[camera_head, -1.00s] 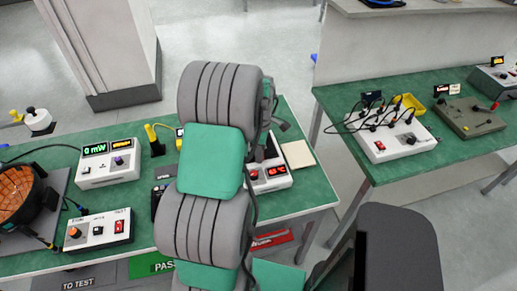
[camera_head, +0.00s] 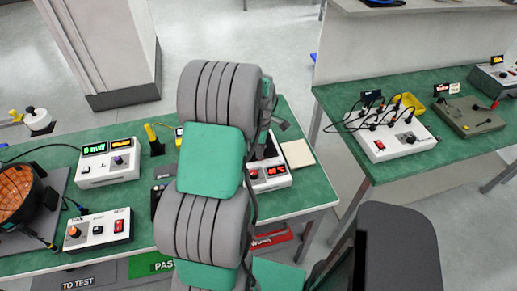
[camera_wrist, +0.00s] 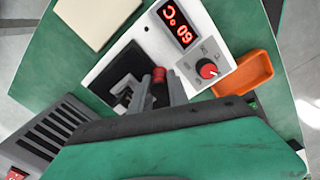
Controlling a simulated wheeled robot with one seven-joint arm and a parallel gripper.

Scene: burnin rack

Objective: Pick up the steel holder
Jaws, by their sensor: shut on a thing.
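My gripper (camera_wrist: 159,92) is low over the white heater unit with the red display, its grey fingers close together on a small upright piece with a red top (camera_wrist: 159,76). This piece appears to be part of the steel holder; its lower part is hidden by the fingers. Beside it, over the unit's dark recess, is a grey metal bracket shape (camera_wrist: 124,98); I cannot tell whether it belongs to the same piece. In the head view my arm hides the gripper and most of the unit.
The heater unit (camera_wrist: 207,58) has a red knob. An orange tray (camera_wrist: 243,74) and a cream pad (camera_wrist: 98,22) lie beside it. The green bench (camera_head: 310,190) also bears a power meter (camera_head: 108,163) and a switch box (camera_head: 98,231). A second bench (camera_head: 370,160) stands right.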

